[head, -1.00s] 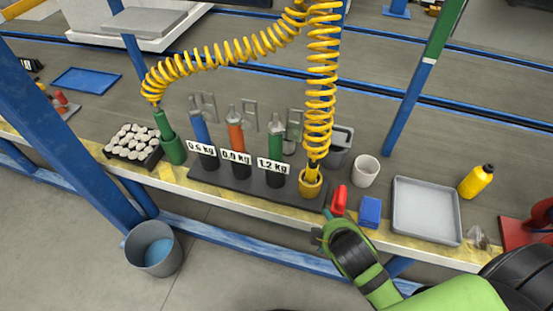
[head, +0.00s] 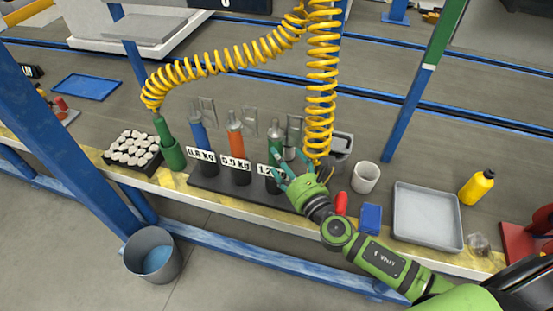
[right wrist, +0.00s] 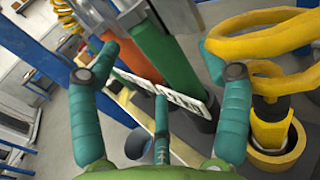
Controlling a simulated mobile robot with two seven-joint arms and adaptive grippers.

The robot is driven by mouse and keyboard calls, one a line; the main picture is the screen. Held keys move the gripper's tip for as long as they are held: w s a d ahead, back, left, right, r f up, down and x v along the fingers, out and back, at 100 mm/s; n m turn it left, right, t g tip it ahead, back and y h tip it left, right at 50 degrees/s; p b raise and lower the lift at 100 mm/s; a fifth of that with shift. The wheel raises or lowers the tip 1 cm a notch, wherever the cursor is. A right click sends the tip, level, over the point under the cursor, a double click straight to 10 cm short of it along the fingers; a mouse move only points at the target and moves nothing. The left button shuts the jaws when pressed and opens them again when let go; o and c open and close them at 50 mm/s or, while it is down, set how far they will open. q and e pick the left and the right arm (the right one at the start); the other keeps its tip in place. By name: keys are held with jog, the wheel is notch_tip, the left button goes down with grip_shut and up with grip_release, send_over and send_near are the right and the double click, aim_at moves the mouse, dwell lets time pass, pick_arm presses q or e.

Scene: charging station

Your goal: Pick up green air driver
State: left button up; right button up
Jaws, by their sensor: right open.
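A green air driver (head: 275,136) stands upright in the rack slot labelled 1.2 kg, at the right end of the three labelled drivers. My right gripper (head: 285,168) is open beside it, and its teal fingers partly cover the label and the driver's lower part. In the right wrist view the green driver (right wrist: 158,48) shows between the spread fingers of the right gripper (right wrist: 160,45); I cannot tell whether they touch it. Another green driver (head: 160,127) stands in a green holder at the left, under the yellow hose. My left gripper is not in view.
Blue (head: 197,132) and orange (head: 235,135) drivers stand left in the dark rack. A coiled yellow hose (head: 321,90) hangs close to the right gripper. A white cup (head: 365,177), blue box (head: 371,217) and grey tray (head: 427,243) lie further right.

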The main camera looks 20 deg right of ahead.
jog(key=w, duration=0.1)
jog(key=w+a, duration=0.1)
jog(key=w, duration=0.3)
jog(key=shift+a+f, duration=0.1)
jog(key=shift+a, duration=0.15)
jog(key=shift+s, duration=0.1)
grip_shut()
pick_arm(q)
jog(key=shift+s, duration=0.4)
pick_arm(e)
jog(key=shift+r, duration=0.3)
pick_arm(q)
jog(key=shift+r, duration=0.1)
